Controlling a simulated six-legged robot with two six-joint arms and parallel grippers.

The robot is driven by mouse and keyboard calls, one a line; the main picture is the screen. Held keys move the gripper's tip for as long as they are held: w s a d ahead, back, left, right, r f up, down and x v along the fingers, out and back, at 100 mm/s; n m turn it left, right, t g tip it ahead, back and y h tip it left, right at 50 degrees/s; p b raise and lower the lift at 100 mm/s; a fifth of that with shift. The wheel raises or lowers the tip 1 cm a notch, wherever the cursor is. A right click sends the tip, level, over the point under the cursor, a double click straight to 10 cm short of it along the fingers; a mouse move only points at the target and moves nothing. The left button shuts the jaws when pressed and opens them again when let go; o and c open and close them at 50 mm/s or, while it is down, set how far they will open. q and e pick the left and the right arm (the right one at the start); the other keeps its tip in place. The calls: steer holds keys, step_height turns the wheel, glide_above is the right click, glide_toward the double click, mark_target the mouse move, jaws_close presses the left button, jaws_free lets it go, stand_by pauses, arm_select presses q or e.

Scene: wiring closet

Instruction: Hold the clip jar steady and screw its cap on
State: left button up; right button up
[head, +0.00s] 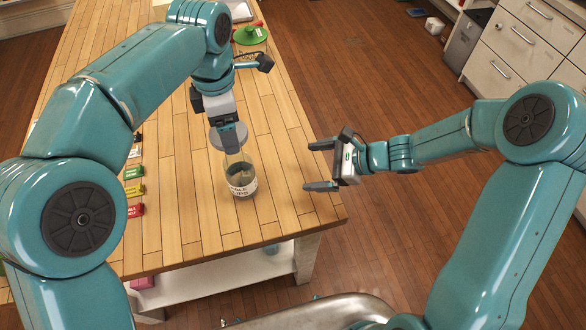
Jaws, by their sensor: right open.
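The clip jar (242,182), clear glass with a white label, stands upright on the wooden table near its front right corner. Small dark contents show inside. The round grey cap (216,139) is just above and a little left of the jar's mouth. My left gripper (231,140) points down at the cap and appears shut on it. One finger crosses the front of the cap; the other finger is hidden. My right gripper (322,166) is open and empty, right of the jar at the table's right edge, its fingers pointing left toward the jar without touching it.
Small green, yellow and red labelled blocks (134,190) line the table left of the jar. A green round item (251,35) lies at the table's far end. The wooden table (188,215) is bare around the jar. White drawers (513,50) stand at the back right.

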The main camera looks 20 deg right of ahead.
mark_target(254, 177)
arm_select(q)
steer(key=shift+s+r, duration=0.1)
steer(key=shift+s+d, duration=0.1)
steer(key=shift+s, duration=0.05)
steer(key=shift+w, duration=0.3)
arm_select(e)
steer(key=w+a+f, duration=0.1)
steer(key=a, duration=0.4)
steer(key=w+a+f+y, duration=0.1)
steer(key=a, duration=0.5)
steer(key=w+a+f+g+y, duration=0.1)
steer(key=a, duration=0.4)
steer(key=shift+w+a+m, duration=0.2)
steer(key=shift+a+m, duration=0.05)
steer(key=shift+m, duration=0.05)
arm_select(q)
steer(key=shift+s, duration=0.2)
arm_select(e)
steer(key=shift+s+r+y, duration=0.15)
steer(key=shift+y, duration=0.15)
arm_select(q)
steer(key=shift+w, duration=0.1)
arm_select(e)
steer(key=c, duration=1)
steer(key=o, duration=0.5)
steer(key=c, duration=0.7)
steer(key=shift+o, duration=0.2)
